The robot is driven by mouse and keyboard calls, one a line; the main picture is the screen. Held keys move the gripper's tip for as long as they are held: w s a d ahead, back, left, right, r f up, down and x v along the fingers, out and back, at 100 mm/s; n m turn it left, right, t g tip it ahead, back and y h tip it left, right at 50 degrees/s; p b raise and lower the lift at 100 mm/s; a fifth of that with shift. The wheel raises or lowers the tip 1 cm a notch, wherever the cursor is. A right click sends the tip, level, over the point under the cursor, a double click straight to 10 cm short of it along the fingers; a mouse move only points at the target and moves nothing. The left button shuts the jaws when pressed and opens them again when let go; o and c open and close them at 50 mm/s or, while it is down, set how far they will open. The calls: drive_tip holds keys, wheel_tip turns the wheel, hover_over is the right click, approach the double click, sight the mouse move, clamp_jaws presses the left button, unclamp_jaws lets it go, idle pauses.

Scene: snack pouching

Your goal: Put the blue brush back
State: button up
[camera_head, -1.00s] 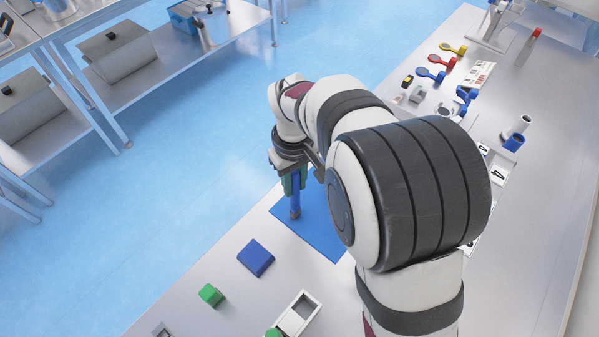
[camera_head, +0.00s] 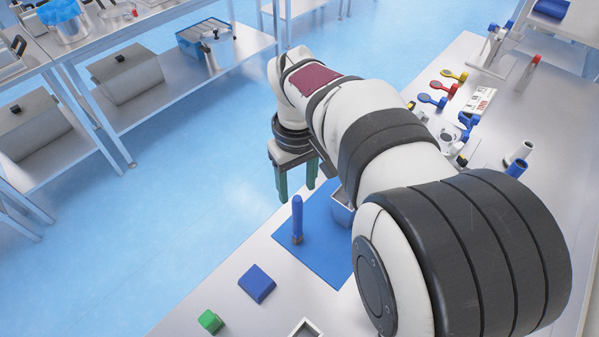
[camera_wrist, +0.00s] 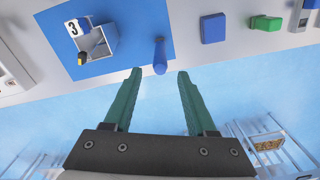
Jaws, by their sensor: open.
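The blue brush (camera_head: 297,219) stands upright on the blue mat (camera_head: 318,252), its bristle end down. In the wrist view the blue brush (camera_wrist: 160,56) lies just beyond my fingertips, apart from them. My gripper (camera_head: 296,190) is open and empty, above and behind the brush; its green fingers also show in the wrist view (camera_wrist: 160,73). A grey open box (camera_head: 342,207) stands on the mat, partly hidden by my arm; in the wrist view the box (camera_wrist: 97,43) bears a "3" card.
A blue block (camera_head: 257,284) and a green block (camera_head: 210,321) lie at the table's near left. The table's left edge borders open floor.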

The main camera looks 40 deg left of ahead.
wheel_tip(320, 180, up, 4)
drive_tip(key=shift+f, duration=0.1)
drive_tip(key=d+r+m, duration=0.3)
drive_tip(key=d+m, duration=0.6)
drive_tip(key=d, duration=1.1)
drive_tip(key=s+d+f+m+y, duration=0.1)
drive_tip(key=s+d+f+m, duration=0.1)
drive_tip(key=s+d+m, duration=0.3)
drive_tip(key=s+d+f+m, duration=0.3)
drive_tip(key=s+d+m, duration=0.3)
drive_tip(key=shift+s+d+f+y, duration=0.25)
drive_tip(key=shift+s+d+y, duration=0.05)
drive_tip(key=shift+d+y, duration=0.1)
